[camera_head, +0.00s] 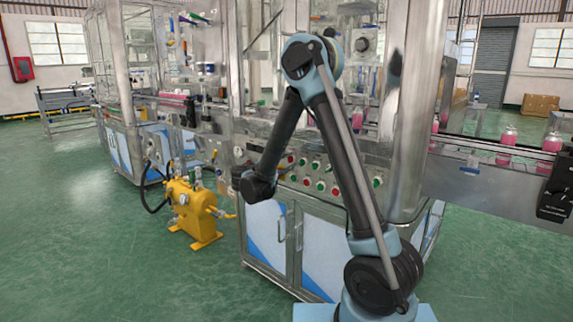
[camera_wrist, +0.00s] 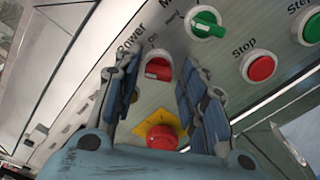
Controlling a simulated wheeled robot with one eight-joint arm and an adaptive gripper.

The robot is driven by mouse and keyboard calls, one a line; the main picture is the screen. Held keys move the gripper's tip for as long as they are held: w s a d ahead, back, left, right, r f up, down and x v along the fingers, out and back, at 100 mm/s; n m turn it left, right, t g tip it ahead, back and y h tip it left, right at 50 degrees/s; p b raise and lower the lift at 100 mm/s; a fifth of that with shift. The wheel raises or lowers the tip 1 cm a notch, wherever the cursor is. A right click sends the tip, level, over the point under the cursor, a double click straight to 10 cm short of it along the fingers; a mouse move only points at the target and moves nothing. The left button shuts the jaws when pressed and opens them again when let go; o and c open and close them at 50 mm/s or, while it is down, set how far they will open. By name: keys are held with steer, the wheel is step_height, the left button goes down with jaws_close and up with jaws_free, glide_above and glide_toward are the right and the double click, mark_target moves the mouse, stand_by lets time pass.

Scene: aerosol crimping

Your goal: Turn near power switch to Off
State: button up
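The red power switch (camera_wrist: 158,69) is on the grey control panel, under the label "Power" in the wrist view. An "On" mark (camera_wrist: 153,40) shows beside it; any "Off" mark is hidden or unreadable. My gripper (camera_wrist: 160,72) is open, with one finger on each side of the switch in the picture. I see a gap between each finger and the knob, and cannot tell whether the fingertips reach its depth. In the head view my arm's wrist is in front of the panel's left end, and the gripper and switch cannot be made out.
A red mushroom button (camera_wrist: 162,137) on a yellow plate lies between the fingers' lower parts. A green selector (camera_wrist: 207,23), red stop button (camera_wrist: 260,66) and green button (camera_wrist: 312,29) are to the right. A yellow pump unit (camera_head: 190,207) stands on the floor left of the machine.

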steer(key=shift+r, duration=0.1)
steer(key=v, duration=1.2)
stand_by(0.4)
